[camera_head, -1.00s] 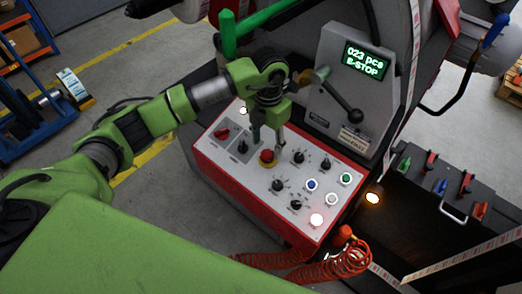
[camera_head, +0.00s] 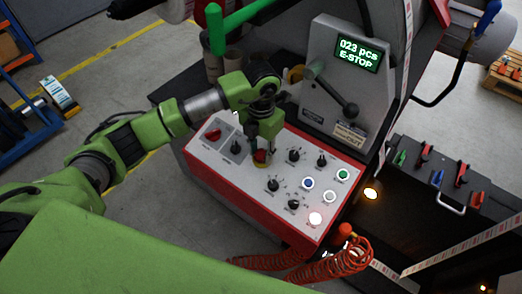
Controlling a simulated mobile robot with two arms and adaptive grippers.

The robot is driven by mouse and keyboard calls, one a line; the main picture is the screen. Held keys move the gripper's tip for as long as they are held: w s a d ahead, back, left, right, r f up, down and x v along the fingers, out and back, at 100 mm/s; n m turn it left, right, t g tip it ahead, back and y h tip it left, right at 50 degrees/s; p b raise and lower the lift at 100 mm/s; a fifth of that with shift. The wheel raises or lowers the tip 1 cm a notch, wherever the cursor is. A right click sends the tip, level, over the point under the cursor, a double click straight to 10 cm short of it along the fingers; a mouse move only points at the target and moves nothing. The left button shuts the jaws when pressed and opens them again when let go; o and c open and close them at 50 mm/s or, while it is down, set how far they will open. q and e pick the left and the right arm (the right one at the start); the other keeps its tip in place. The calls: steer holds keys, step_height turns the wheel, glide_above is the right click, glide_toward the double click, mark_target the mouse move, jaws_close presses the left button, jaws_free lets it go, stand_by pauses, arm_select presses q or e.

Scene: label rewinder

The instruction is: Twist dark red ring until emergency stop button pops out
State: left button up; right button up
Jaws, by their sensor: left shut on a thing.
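The emergency stop button with its dark red ring (camera_head: 261,156) sits on the sloped white control panel (camera_head: 235,180), near its upper middle. My left gripper (camera_head: 262,150) reaches down over it from above and is shut on the ring. The fingers cover most of the button, so whether it is pressed in or out is hidden. The display (camera_head: 358,55) behind the panel reads "023 pcs E-STOP" in green. My right gripper is not in view.
Black knobs surround the button, with a red switch (camera_head: 213,134) at left and blue, white and green buttons at right. A lever (camera_head: 331,90) stands behind the panel. A coiled red hose (camera_head: 345,256) hangs in front. A black toolbox (camera_head: 440,200) is at right.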

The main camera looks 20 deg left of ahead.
arm_select(q)
steer(key=shift+f+b, duration=0.15)
steer(key=shift+b, duration=0.15)
steer(key=shift+m+b, duration=0.35)
steer(key=shift+m, duration=0.05)
steer(key=m+t+y+b, duration=0.1)
steer(key=m+b, duration=0.3)
steer(key=b, duration=0.2)
steer(key=shift+d+f+m+b, duration=0.1)
steer(key=shift+f+m+b, duration=0.05)
steer(key=shift+m+b, duration=0.25)
steer(key=shift+s+m+y+b, duration=0.1)
steer(key=shift+m+y+b, duration=0.2)
steer(key=shift+m+b, duration=0.75)
steer(key=shift+r+b, duration=0.2)
steer(key=shift+b, duration=0.1)
steer(key=shift+m, duration=0.25)
steer(key=o, duration=1.1)
steer(key=shift+d, duration=0.1)
